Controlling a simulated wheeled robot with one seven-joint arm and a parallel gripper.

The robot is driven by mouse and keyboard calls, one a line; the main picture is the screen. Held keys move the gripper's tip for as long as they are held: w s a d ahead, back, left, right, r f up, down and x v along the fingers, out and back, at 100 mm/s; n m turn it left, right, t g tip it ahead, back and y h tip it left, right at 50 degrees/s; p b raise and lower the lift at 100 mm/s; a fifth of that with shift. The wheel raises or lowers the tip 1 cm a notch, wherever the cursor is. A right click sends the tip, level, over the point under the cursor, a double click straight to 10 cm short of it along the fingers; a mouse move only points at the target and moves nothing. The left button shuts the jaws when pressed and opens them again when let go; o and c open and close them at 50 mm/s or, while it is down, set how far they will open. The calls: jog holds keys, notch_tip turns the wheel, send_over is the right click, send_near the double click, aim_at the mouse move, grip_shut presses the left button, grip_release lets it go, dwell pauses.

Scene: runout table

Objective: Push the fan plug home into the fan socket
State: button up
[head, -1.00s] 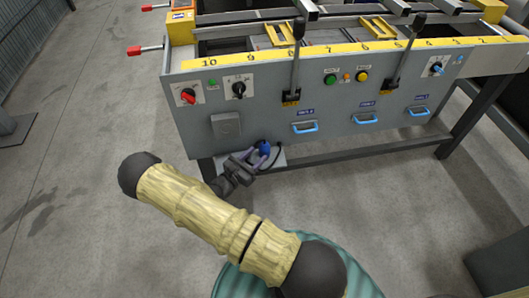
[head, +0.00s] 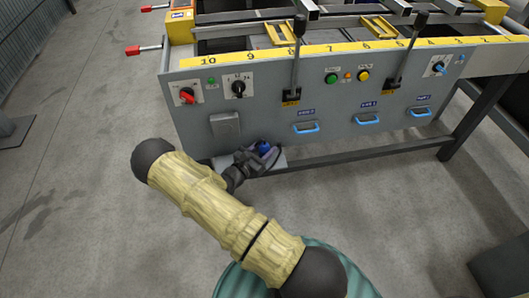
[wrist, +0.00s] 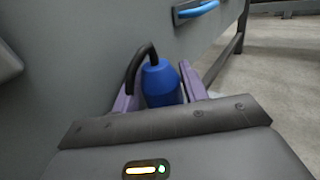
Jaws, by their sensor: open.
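The blue fan plug (head: 264,147) is at the lower edge of the grey front panel, below the grey lidded box. In the wrist view the plug (wrist: 160,84) stands nearly upright, with a black cable curving from its top down to the left. My gripper (head: 262,152) is at the plug. In the wrist view its purple fingers (wrist: 155,96) are open, one on each side of the plug, with a gap at least on the right. The plug's lower end is hidden behind my gripper body. I cannot make out the fan socket or how deep the plug sits.
The panel (head: 270,110) rises close behind my gripper. The grey lidded box (head: 225,124) and a blue handle (head: 306,127) are above it. A pale ledge (head: 275,164) juts out below the panel by the plug. A table leg (head: 472,118) stands at right.

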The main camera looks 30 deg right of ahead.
jog(key=shift+c, duration=0.3)
jog(key=c, duration=0.6)
jog(key=shift+c, duration=0.2)
jog(key=shift+s+r+p, duration=0.15)
jog(key=shift+r+p, duration=0.3)
jog(key=r+p, duration=0.1)
jog(key=r, duration=0.1)
jog(key=r+p, duration=0.1)
jog(key=r, duration=0.1)
jog(key=r+p, duration=0.1)
jog(key=r, duration=0.1)
jog(key=shift+s+a+r, duration=0.15)
jog(key=shift+s+r, duration=0.15)
jog(key=s+a+p, duration=0.2)
jog(key=s, duration=0.7)
jog(key=s+a+p, duration=0.2)
jog(key=s+a, duration=0.1)
jog(key=s, duration=0.6)
jog(key=shift+s+f+p, duration=0.2)
jog(key=shift+f+p, duration=0.05)
jog(key=shift+p, duration=0.05)
jog(key=shift+a, duration=0.1)
